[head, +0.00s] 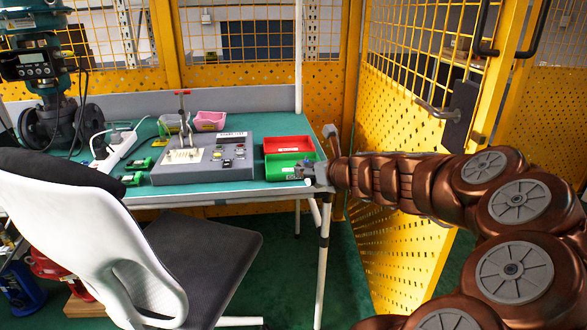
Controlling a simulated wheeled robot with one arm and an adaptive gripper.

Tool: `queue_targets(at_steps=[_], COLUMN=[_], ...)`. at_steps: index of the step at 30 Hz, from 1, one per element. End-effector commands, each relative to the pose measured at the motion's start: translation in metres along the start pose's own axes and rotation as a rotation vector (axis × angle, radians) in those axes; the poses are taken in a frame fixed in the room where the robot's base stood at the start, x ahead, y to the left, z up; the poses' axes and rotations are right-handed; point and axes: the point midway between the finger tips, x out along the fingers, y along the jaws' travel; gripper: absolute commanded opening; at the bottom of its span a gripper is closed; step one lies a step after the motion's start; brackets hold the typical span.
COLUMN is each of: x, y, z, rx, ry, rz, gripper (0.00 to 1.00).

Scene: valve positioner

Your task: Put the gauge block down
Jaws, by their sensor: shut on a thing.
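My gripper (308,171) is at the right end of the table, over or beside the front right corner of the green bin (280,173). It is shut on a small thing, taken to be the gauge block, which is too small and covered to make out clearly. I cannot tell whether it touches the bin or the table. The red bin (287,145) stands directly behind the green one. A grey test box (208,172) with a red-topped clamp lever (183,99) and a small panel stands left of the bins.
The teal table (245,190) has a pink tray (209,121), a white power strip (121,149) and green items (134,178) on it. A white office chair (95,245) stands in front. A valve assembly (50,110) is at left. A yellow mesh gate (420,130) is close at right.

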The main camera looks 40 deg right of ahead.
Motion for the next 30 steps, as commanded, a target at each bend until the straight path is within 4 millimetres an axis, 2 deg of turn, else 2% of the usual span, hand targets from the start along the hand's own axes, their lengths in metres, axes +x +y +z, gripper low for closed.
queue_targets(at_steps=[4, 8, 30], x=[-0.002, 0.010, 0.125], y=[-0.008, -0.011, -0.035], z=[-0.003, 0.002, 0.035], rx=[0.005, 0.005, 0.004], ry=[0.000, -0.002, 0.001], rz=[-0.014, -0.015, -0.016], gripper=[0.00, 0.00, 0.00])
